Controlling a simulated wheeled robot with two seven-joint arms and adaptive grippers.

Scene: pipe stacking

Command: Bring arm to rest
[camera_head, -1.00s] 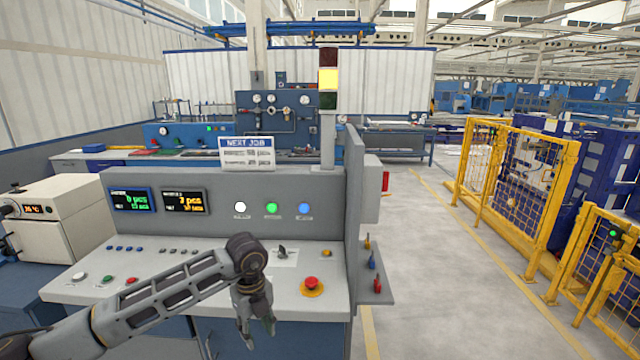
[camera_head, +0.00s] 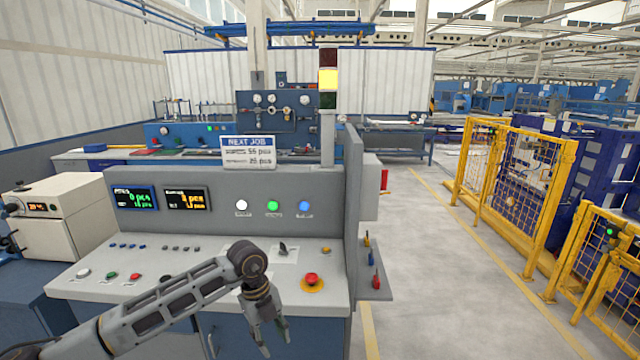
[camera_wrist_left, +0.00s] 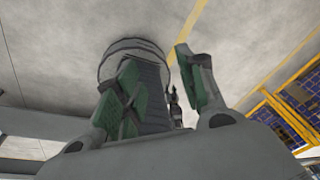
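My left arm reaches in from the lower left, in front of the grey control console (camera_head: 90,286). My left gripper (camera_head: 272,335) hangs pointing down past the console's front edge, at the bottom of the head view. In the left wrist view its two green-padded fingers (camera_wrist_left: 164,88) stand apart, with nothing held between them. My right gripper shows in neither view.
The console carries a red emergency button (camera_head: 311,279), a NEXT JOB sign (camera_head: 248,152) and two displays. A side shelf with small coloured tools (camera_head: 375,279) juts out at its right. Yellow fencing (camera_head: 515,190) stands farther right. The floor between is clear.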

